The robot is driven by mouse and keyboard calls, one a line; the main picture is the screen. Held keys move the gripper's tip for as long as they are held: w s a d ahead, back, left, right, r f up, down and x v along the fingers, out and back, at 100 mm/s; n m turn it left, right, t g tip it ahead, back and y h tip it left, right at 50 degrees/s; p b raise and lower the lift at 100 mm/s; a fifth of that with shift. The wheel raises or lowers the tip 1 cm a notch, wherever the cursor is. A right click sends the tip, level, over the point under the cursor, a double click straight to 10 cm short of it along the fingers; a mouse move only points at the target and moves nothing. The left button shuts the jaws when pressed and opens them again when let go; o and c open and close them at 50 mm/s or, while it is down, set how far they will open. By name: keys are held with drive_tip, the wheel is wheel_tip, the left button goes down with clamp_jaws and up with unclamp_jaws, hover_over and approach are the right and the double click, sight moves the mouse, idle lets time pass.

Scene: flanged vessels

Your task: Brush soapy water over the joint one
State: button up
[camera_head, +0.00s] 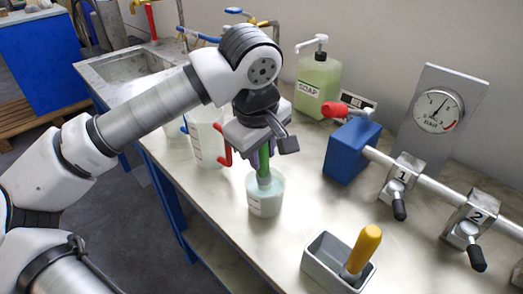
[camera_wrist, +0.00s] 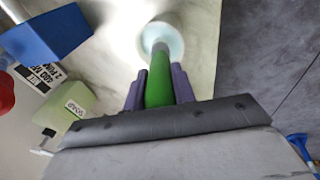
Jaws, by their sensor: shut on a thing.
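My gripper (camera_head: 264,146) is shut on the green handle of a brush (camera_head: 264,162). In the wrist view the two purple fingers of my gripper (camera_wrist: 159,88) press on both sides of the brush (camera_wrist: 158,93). The brush points down into a small clear cup (camera_head: 265,204) of pale bluish soapy water on the bench. Its bristle end is hidden inside the cup. The cup also shows in the wrist view (camera_wrist: 176,38). Joint one (camera_head: 403,174), a metal block marked 1 with a black handle, sits on the pipe to the right, apart from the brush.
A blue block (camera_head: 351,150) with a red valve handle (camera_head: 347,110) stands right of the cup. A soap bottle (camera_head: 317,78) stands behind. Joint two (camera_head: 470,222) and a gauge (camera_head: 438,111) are at right. A grey holder (camera_head: 324,262) with a yellow-handled tool (camera_head: 362,249) stands in front.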

drive_tip(key=shift+r, duration=0.1)
drive_tip(key=shift+r+p, duration=1.75)
drive_tip(key=shift+r, duration=1.4)
drive_tip(key=shift+r+p, duration=1.2)
drive_tip(key=shift+r, duration=0.85)
drive_tip(key=shift+f, duration=0.1)
